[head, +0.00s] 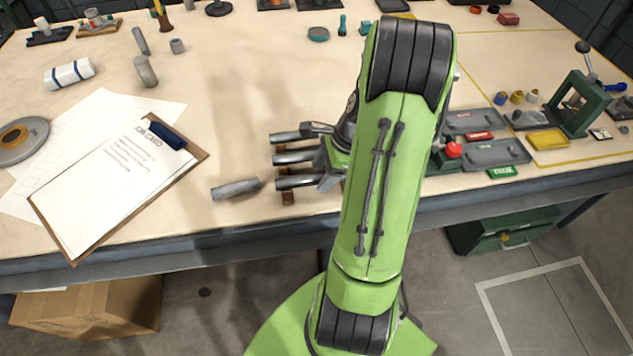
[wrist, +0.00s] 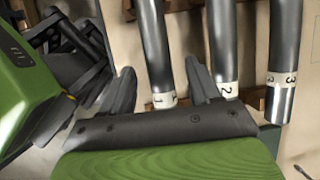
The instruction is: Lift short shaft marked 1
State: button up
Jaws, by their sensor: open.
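Three grey metal shafts lie side by side, with white number bands at their near ends in the wrist view. The short shaft marked 1 (wrist: 154,45) is the leftmost there. The shaft marked 2 (wrist: 223,45) is beside it, and the shaft marked 3 (wrist: 286,60) is at the right. My gripper (wrist: 160,68) is open, with one finger on each side of shaft 1; the right finger sits between shafts 1 and 2. Whether the fingers touch is not clear. In the head view my arm hides the shafts' right ends, on a brown rack (head: 288,198).
A loose grey cylinder (head: 236,189) lies left of the rack. A clipboard (head: 118,175) with paper is farther left. Grey trays (head: 497,153) and a green press (head: 582,100) stand to the right of my arm. The bench behind the shafts is mostly clear.

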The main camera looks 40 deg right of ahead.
jog(key=shift+w+a+f, duration=0.1)
jog(key=shift+f, duration=0.45)
jog(key=shift+r, duration=0.15)
jog(key=shift+c, duration=0.3)
grip_shut()
dwell(0.5)
